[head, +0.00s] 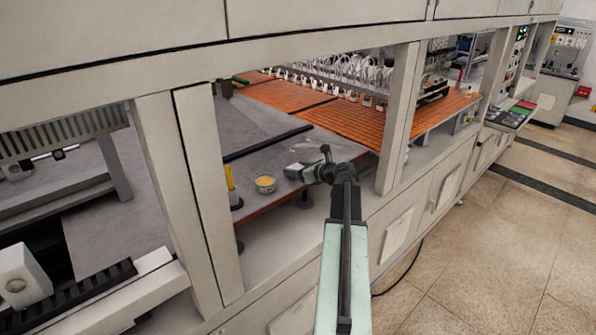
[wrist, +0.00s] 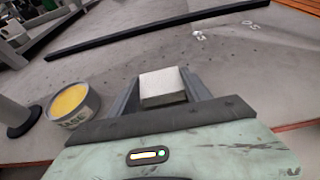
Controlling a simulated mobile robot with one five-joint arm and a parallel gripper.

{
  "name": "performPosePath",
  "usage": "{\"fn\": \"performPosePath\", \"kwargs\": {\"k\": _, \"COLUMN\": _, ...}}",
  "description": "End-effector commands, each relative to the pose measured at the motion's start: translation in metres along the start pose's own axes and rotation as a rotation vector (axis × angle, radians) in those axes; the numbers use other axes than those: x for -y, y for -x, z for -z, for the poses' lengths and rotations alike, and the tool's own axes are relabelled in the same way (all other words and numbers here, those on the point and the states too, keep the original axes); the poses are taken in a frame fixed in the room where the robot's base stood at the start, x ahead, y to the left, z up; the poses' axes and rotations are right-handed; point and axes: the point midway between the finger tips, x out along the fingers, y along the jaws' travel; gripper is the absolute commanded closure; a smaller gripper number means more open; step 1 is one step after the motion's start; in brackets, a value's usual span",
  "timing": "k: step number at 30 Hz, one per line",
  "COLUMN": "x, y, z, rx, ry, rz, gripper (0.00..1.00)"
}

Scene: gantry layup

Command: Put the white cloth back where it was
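The white cloth (wrist: 163,86) shows in the wrist view as a small, folded, block-like white pad. It sits between the two grey fingers of my gripper (wrist: 163,92), which touch it on both sides. In the head view my gripper (head: 303,168) reaches through the frame opening over the front part of the grey worktop (head: 262,165). The cloth is not clearly distinguishable from my gripper there. I cannot tell whether the cloth's underside touches the worktop.
An open tin with yellow contents (head: 265,184) stands left of my gripper, and close to it in the wrist view (wrist: 72,103). A yellow-topped cylinder (head: 229,178) stands farther left. A black bar (head: 268,143) lies behind. Upright posts (head: 398,120) flank the opening.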

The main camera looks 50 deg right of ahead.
Motion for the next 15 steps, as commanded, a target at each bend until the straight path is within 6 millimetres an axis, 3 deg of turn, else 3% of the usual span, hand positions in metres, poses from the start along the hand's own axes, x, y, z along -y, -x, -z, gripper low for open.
{"fn": "performPosePath", "kwargs": {"k": 1, "x": 0.0, "y": 0.0, "z": 0.0, "rx": 0.0, "ry": 0.0, "rz": 0.0, "gripper": 0.31}}
{"fn": "performPosePath", "kwargs": {"k": 2, "x": 0.0, "y": 0.0, "z": 0.0, "rx": 0.0, "ry": 0.0, "rz": 0.001, "gripper": 0.23}}
{"fn": "performPosePath", "kwargs": {"k": 12, "x": 0.001, "y": 0.002, "z": -0.003, "rx": 0.0, "ry": -0.001, "rz": 0.002, "gripper": 0.23}}
{"fn": "performPosePath", "kwargs": {"k": 15, "x": 0.001, "y": 0.014, "z": -0.005, "rx": 0.0, "ry": -0.001, "rz": 0.003, "gripper": 0.23}}
